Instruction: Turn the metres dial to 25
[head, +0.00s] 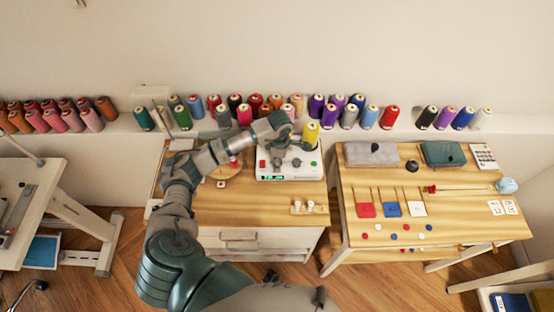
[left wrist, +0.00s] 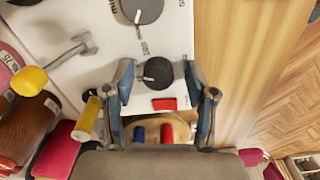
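The white winding machine (head: 290,173) stands on the wooden worktop, with a green display (head: 273,178) and red button on its front. In the left wrist view, a small dark dial (left wrist: 158,79) with a pale pointer mark sits near the red button (left wrist: 164,104). A larger dark dial (left wrist: 140,8) lies at the top edge. Their labels are too small to read surely, so I cannot tell which is the metres dial. My left gripper (left wrist: 157,68) is open, its fingers on either side of the small dial; contact cannot be told. My right gripper is out of view.
Many thread spools line the shelf behind. The right table (head: 450,232) holds cloth, coloured cards and buttons. The worktop in front of the machine is mostly clear.

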